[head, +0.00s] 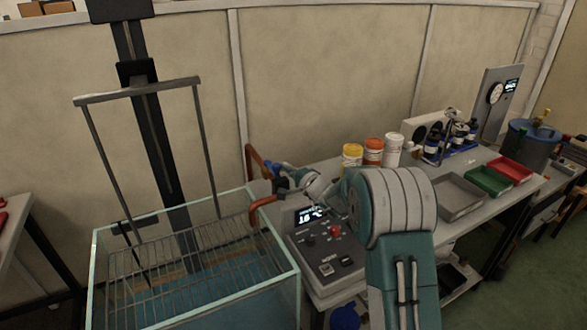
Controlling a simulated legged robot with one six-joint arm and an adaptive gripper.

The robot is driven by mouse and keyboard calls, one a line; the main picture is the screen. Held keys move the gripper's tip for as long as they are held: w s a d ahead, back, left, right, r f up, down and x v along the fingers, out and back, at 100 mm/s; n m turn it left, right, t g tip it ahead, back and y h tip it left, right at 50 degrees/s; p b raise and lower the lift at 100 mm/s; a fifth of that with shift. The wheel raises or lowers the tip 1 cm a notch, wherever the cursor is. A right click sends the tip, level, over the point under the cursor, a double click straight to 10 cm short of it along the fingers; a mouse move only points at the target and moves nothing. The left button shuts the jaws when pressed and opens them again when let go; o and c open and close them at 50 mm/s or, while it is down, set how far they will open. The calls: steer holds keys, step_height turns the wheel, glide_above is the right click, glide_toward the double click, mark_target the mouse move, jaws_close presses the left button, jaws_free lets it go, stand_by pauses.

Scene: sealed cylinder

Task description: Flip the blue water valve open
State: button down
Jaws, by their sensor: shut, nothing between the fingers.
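The blue water valve (281,168) sits on a copper pipe (253,158) above the right rim of a glass tank (193,258). It is small in the head view and partly overlapped by my gripper, so its handle angle is hard to tell. The pipe's lower bend (262,204) reaches over the tank edge. My gripper (284,185) is shut and empty, right at the valve. I cannot tell whether its fingers touch the valve. My arm comes in from the lower right and covers part of the bench.
A wire rack (180,268) hangs in the tank from a black column. A control box (325,246) with a display and red button stands below my gripper. Tubs (373,150), bottles (458,135) and grey, green and red trays (460,196) occupy the bench to the right.

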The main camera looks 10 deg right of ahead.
steer(key=shift+s+a, duration=0.3)
steer(key=shift+a, duration=0.55)
steer(key=shift+f, duration=0.1)
steer(key=s, duration=0.6)
steer(key=shift+s+d, duration=0.25)
steer(key=shift+s, duration=0.15)
steer(key=shift+s+a, duration=0.3)
steer(key=shift+a, duration=0.25)
steer(key=shift+d, duration=0.1)
steer(key=shift+d, duration=0.15)
